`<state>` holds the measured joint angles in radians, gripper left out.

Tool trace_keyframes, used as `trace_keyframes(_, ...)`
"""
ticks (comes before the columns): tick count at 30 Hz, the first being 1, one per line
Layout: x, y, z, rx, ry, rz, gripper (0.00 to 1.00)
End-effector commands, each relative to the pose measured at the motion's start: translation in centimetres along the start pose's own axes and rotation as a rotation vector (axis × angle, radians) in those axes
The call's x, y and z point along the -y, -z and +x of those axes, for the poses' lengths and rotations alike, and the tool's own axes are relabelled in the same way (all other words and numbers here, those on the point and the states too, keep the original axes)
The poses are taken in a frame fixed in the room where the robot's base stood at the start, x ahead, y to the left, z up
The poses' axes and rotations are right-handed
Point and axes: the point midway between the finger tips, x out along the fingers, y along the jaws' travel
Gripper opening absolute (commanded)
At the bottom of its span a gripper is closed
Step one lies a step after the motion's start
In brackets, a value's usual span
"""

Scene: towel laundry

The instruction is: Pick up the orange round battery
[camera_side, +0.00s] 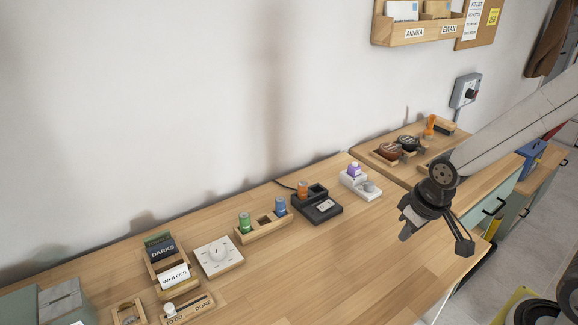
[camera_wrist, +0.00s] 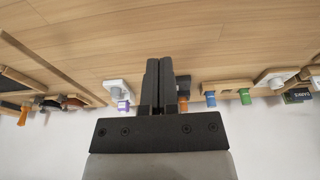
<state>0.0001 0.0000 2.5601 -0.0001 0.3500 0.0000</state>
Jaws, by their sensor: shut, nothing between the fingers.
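The orange round battery (camera_side: 302,188) stands upright in a slot at the back left of a black charger (camera_side: 318,209) on the wooden bench. In the wrist view a small part of the orange battery (camera_wrist: 183,106) shows just right of my fingers, which hide most of the charger. My gripper (camera_side: 405,234) hangs above the bench, to the right of the charger and apart from it. In the wrist view my gripper's fingers (camera_wrist: 160,62) are together with nothing between them.
A wooden rack (camera_side: 263,231) with green and blue batteries stands left of the charger. A white device (camera_side: 366,190) with a purple battery stands to its right. Further left are a white dial box (camera_side: 218,257) and a card holder (camera_side: 165,265). The bench front is clear.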

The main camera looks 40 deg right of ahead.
Motion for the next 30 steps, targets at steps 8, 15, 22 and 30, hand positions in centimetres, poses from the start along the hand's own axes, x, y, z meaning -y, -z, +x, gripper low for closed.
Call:
trace_keyframes(8, 0.00, 0.01, 0.00, 0.000, 0.000, 0.000, 0.00)
trace_keyframes(15, 0.00, 0.01, 0.00, 0.000, 0.000, 0.000, 0.13)
trace_keyframes(22, 0.00, 0.01, 0.00, 0.000, 0.000, 0.000, 0.79)
trace_keyframes(30, 0.00, 0.03, -0.01, 0.000, 0.000, 0.001, 0.79)
